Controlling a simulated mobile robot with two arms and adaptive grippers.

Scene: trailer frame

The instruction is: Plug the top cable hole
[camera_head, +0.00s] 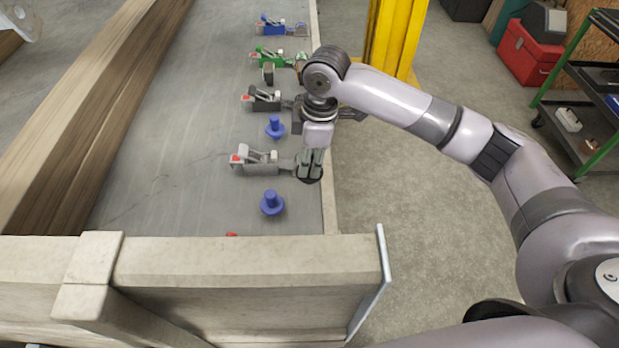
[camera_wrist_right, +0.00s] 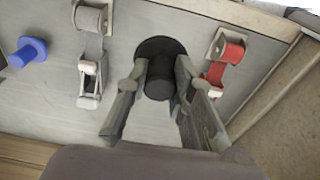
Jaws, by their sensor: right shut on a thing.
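My right gripper (camera_head: 312,160) is near the right edge of the grey panel (camera_head: 190,130). Its fingers are shut on a black plug (camera_head: 309,178), with the round dark flange at the far end. In the right wrist view the black plug (camera_wrist_right: 160,82) sits between the fingers of the gripper (camera_wrist_right: 158,95). The flange is in front of the panel; I cannot tell whether it touches it. No cable hole can be made out; one may be hidden behind the flange. Two blue plugs (camera_head: 272,202) (camera_head: 275,127) stand on the panel. My left gripper is not seen.
Clamps line the panel: grey ones (camera_head: 256,160) (camera_head: 264,99), a green one (camera_head: 269,57) and a blue one (camera_head: 280,28). A red clamp (camera_wrist_right: 222,74) shows in the right wrist view. A wooden beam (camera_head: 240,262) crosses the near side.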

